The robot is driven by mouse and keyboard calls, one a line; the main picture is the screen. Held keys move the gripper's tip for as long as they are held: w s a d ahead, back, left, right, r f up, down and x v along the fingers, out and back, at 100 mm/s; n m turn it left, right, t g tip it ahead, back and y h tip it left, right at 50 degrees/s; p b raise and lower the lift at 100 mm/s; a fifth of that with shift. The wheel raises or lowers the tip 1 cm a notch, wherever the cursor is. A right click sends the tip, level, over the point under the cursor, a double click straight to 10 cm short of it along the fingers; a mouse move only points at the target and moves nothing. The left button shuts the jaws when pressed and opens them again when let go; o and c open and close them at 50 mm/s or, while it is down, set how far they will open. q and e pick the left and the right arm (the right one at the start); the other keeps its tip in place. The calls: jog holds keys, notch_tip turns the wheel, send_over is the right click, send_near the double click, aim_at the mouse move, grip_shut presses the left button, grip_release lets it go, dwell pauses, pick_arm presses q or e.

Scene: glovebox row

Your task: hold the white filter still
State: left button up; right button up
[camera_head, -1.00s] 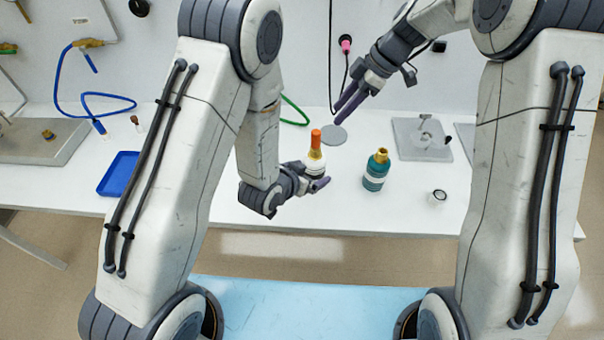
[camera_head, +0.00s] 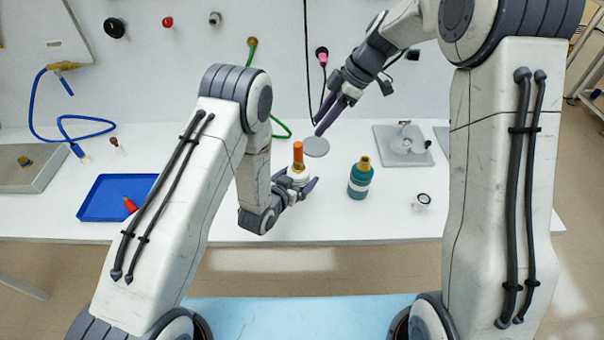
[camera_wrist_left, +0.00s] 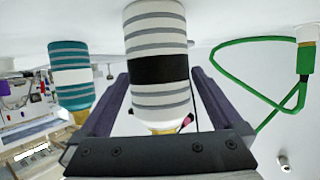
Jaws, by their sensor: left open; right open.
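The white filter (camera_head: 298,171) stands upright on the bench, with a gold collar and an orange top. In the left wrist view it is a white ribbed cylinder (camera_wrist_left: 157,60) with grey rings and a black band. My left gripper (camera_head: 299,186) is open low at the filter, with one finger on each side. In the left wrist view the filter is between the two dark fingers; I cannot tell whether they touch it. My right gripper (camera_head: 327,115) is open and empty, above the bench behind the filter.
A teal bottle (camera_head: 360,181) stands just right of the filter. A grey disc (camera_head: 316,146) lies behind it. A small clear-and-black part (camera_head: 421,201) and a grey plate (camera_head: 386,136) are further right. A blue tray (camera_head: 97,199) is left. A green hose (camera_wrist_left: 240,41) curves nearby.

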pick_arm(q)
jog(key=shift+x, duration=1.25)
jog(key=c, duration=1.5)
